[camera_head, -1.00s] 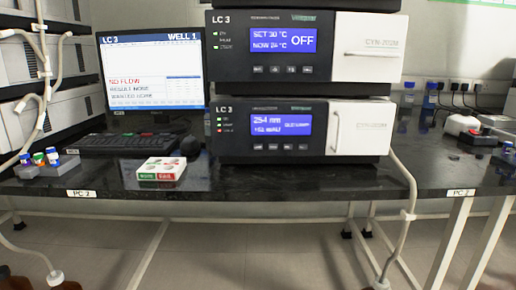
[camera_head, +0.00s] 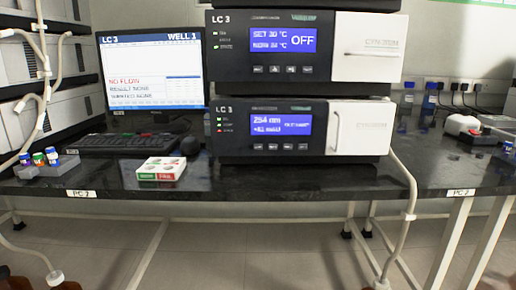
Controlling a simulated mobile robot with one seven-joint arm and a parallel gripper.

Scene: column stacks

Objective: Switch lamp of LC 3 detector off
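The LC 3 detector (camera_head: 302,144) is the lower dark box of the stack, standing on the bench. Its blue display (camera_head: 283,123) reads 254 nm with smaller, blurred text below and to the right. A row of small buttons (camera_head: 287,147) lies under the display. Small indicator lights (camera_head: 220,126) sit on its left side, one red and at least one green; their labels are too small to read surely. A white door with a handle (camera_head: 358,128) covers its right part. My gripper is not in view.
The LC 3 column oven (camera_head: 300,45), showing SET 30 and OFF, sits on the detector. A monitor (camera_head: 152,75) reading LC 3, WELL 1, NO FLOW and a keyboard (camera_head: 130,144) stand left. A red-and-green-marked white box (camera_head: 161,168) lies near the bench's front edge (camera_head: 300,192).

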